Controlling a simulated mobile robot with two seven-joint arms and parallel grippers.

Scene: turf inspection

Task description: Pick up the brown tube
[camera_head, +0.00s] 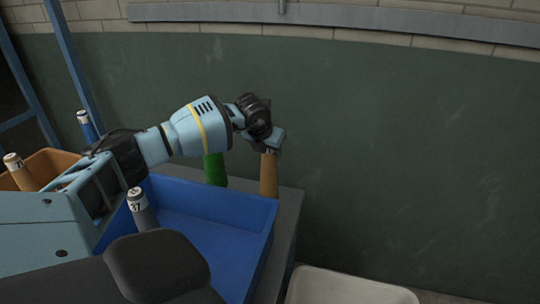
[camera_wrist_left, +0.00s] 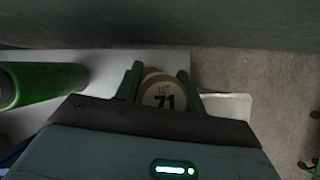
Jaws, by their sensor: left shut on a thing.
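The brown tube (camera_head: 268,178) stands upright at the far right of the grey tabletop, next to the blue tray. My left gripper (camera_head: 270,143) is at its top end, with the fingers around it. In the left wrist view the round end of the tube (camera_wrist_left: 163,95), marked LOT 71, sits between the two fingers (camera_wrist_left: 160,88), which are shut on it. The tube's lower part is hidden in that view. My right gripper is not in view.
A green tube (camera_head: 215,169) stands left of the brown one. A blue tray (camera_head: 242,235) holds a grey tube (camera_head: 142,210). An orange bin (camera_head: 55,160) holds a tan tube (camera_head: 20,172). A blue tube (camera_head: 88,128) stands behind. A pale bin (camera_head: 345,288) is lower right; a green wall is behind.

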